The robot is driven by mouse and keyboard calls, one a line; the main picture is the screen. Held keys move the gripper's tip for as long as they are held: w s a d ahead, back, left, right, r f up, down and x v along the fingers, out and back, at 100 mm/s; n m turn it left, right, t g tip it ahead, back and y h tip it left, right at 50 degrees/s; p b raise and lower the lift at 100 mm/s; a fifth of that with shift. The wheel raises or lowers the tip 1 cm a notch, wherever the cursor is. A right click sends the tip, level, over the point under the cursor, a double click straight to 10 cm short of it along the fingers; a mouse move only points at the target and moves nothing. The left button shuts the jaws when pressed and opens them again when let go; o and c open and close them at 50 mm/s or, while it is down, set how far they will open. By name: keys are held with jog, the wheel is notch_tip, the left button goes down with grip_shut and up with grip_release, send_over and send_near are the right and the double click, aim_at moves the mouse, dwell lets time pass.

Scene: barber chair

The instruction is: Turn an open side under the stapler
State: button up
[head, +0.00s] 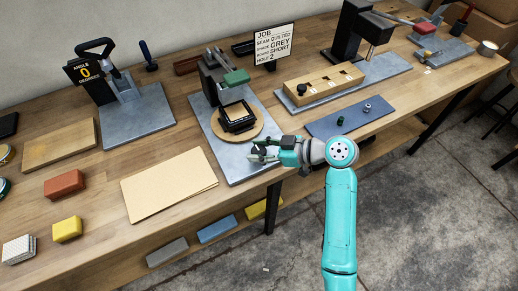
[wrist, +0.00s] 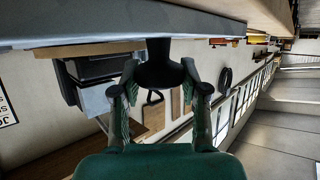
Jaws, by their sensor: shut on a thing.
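The stapler (head: 213,78) is a dark grey upright machine with a green-ended lever (head: 236,77), on a grey metal plate (head: 241,163). In front of its column, a black square frame (head: 238,116) sits on a round wooden disc (head: 259,126), partly under the stapler's head. In the wrist view the disc (wrist: 88,48) shows edge-on. My gripper (head: 259,151) is at the plate's front end, in front of the disc. In the wrist view its fingers are closed around a black knob (wrist: 165,68) beside the plate's grey surface. The frame's far side is hidden by the stapler.
A job card (head: 274,46) stands behind, reading quilted, grey, short, 2. A tan sheet (head: 168,185) lies left of the plate. A blue mat (head: 350,117) with small parts and a wooden block with holes (head: 318,86) are right. The bench's front edge is close to my arm.

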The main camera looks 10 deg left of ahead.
jog(key=shift+f, duration=0.15)
jog(key=o, duration=1.2)
jog(key=shift+c, duration=0.2)
jog(key=v, duration=1.2)
